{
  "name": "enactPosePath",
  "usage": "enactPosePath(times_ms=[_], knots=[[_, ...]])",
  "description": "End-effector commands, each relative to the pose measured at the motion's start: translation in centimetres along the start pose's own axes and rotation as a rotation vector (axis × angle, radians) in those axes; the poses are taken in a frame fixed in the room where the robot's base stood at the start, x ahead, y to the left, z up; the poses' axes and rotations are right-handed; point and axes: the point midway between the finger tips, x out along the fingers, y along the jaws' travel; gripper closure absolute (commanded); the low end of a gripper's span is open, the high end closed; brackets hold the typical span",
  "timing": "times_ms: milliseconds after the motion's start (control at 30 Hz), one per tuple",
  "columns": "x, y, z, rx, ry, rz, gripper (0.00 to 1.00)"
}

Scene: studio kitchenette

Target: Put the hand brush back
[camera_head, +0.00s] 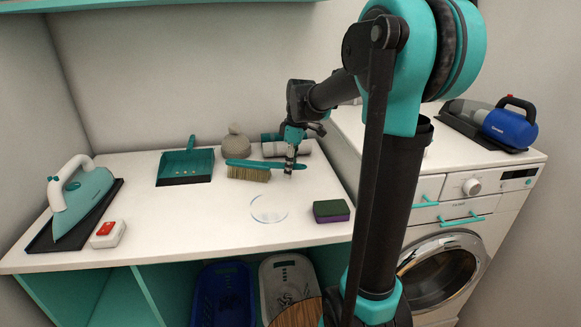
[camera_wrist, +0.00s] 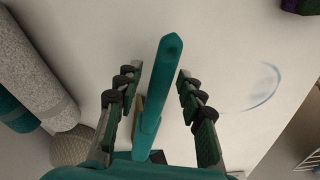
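The hand brush (camera_head: 248,174) lies on the white counter, its tan bristles towards the left and its teal handle running right to my gripper (camera_head: 291,160). In the wrist view the teal handle (camera_wrist: 160,85) lies between the two rows of finger pads. My gripper (camera_wrist: 155,88) is open around the handle, with a visible gap on each side. The bristles are mostly hidden in the wrist view. A teal dustpan (camera_head: 186,167) with small light bits in it sits left of the brush.
Behind the brush are a grey sack (camera_head: 236,144) and grey and teal rolls (camera_head: 287,149). A faint ring (camera_head: 268,208) marks the counter in front. A green-purple sponge (camera_head: 331,211) lies right; an iron (camera_head: 80,191) and red-white box (camera_head: 107,233) stand left. A washing machine (camera_head: 460,215) is right.

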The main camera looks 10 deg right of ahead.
Motion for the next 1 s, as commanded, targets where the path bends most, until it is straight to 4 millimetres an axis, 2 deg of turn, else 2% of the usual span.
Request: enactPosePath(times_ms=[167, 267, 700, 833, 1000], knots=[[-0.5, 0.0, 0.0, 0.000, 0.000, 0.000, 0.62], [-1.6, 0.0, -0.1, 0.001, 0.000, 0.000, 0.62], [-10.4, 0.0, -0.1, 0.001, 0.000, 0.000, 0.62], [-12.1, 0.0, -0.1, 0.001, 0.000, 0.000, 0.62], [-13.2, 0.0, -0.1, 0.001, 0.000, 0.000, 0.62]])
